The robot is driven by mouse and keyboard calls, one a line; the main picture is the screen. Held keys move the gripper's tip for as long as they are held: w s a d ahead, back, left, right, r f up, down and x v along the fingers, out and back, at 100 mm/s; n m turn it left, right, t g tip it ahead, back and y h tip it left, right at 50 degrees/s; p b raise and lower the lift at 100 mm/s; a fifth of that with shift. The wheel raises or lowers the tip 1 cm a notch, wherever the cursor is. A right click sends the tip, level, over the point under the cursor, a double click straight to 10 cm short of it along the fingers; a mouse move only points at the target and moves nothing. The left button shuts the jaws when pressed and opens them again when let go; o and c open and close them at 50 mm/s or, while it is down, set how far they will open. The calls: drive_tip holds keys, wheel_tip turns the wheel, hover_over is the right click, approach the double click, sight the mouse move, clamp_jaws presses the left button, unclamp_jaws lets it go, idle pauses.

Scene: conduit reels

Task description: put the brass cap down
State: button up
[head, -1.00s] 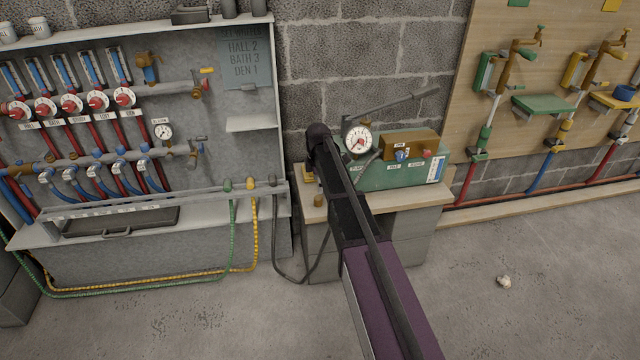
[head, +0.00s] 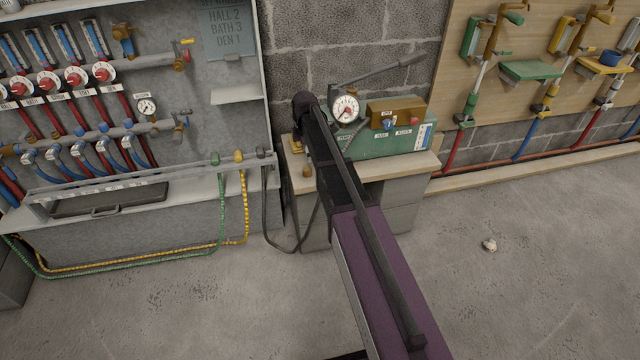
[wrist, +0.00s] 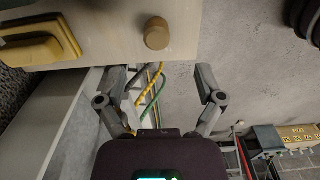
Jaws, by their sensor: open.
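The brass cap (wrist: 157,33) stands on the pale bench top (wrist: 185,30) near its edge in the wrist view. It also shows in the head view as a small brown cylinder (head: 307,171) on the left front of the bench, just left of my arm. My gripper (wrist: 160,73) is open, its two fingers spread with nothing between them. The cap is ahead of the fingertips and apart from them. In the head view my arm hides the gripper's fingers.
A green test pump with a gauge (head: 345,108) stands on the bench. A yellow-brass block (wrist: 38,42) lies left of the cap. The manifold panel with hoses (head: 150,110) is on the left. The floor (head: 500,300) at right is mostly clear.

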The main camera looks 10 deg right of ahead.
drive_tip(key=s+m, duration=1.7)
drive_tip(key=s, duration=1.1)
drive_tip(key=shift+s+d+m, duration=0.35)
drive_tip(key=shift+d+m, duration=0.05)
wheel_tip(320, 180, up, 35)
drive_tip(key=p, duration=3.5)
